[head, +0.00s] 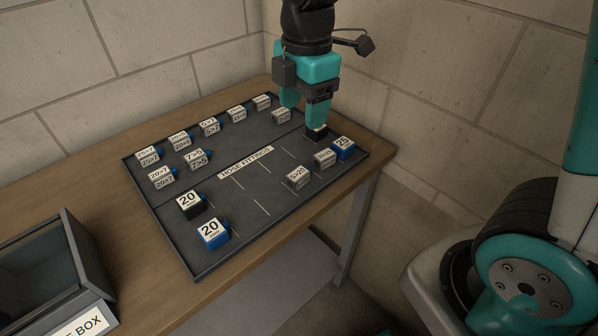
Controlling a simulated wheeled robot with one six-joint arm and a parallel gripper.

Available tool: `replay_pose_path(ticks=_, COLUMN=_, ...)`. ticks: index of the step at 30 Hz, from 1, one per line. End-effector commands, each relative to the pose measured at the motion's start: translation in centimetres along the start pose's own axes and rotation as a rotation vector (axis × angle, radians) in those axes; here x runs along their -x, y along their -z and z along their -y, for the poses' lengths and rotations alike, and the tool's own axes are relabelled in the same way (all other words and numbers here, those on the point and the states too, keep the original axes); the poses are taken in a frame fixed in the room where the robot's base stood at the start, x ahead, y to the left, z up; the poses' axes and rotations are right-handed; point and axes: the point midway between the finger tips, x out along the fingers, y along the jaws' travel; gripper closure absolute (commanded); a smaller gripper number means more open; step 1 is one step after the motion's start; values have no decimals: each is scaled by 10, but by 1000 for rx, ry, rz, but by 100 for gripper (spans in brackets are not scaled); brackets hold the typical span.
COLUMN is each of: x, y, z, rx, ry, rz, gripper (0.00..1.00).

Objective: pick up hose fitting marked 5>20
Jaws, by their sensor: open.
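The hose fitting marked 5>20 (297,178) is a small grey piece with a white label, on the dark tray marked HOSE FITTINGS (259,201). It stands in the tray's near right part, with its label readable from here. My gripper (303,116) is open above the tray's back right part, behind the 5>20 fitting and apart from it. Its right finger is close over a small black piece (316,135); I cannot tell whether they touch. I see nothing held between the fingers.
Another labelled fitting (324,159) and a blue block marked 25 (343,147) stand just right of the 5>20 fitting. A black block (190,204) and a blue block (212,234), both marked 20, stand left. More fittings line the back. An open box (88,262) sits at the lower left.

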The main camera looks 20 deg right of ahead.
Motion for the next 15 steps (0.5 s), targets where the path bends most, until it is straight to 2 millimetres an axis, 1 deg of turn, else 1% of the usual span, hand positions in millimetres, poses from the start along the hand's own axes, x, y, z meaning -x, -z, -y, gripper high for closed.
replay_pose_path(ticks=1, x=-2, y=-4, z=-7, rx=55, ry=8, rz=15, gripper=38)
replay_pose_path(ticks=3, x=-4, y=-8, z=-14, rx=119, ry=15, rz=29, gripper=38)
replay_pose_path(ticks=5, x=-8, y=-11, z=-17, rx=152, ry=20, rz=36, gripper=38)
replay_pose_path(ticks=7, x=-16, y=-12, z=-18, rx=170, ry=23, rz=40, gripper=38)
replay_pose_path(ticks=11, x=-42, y=-14, z=-16, rx=172, ry=28, rz=40, gripper=38)
replay_pose_path(ticks=15, x=-75, y=-16, z=-15, rx=170, ry=28, rz=40, gripper=38)
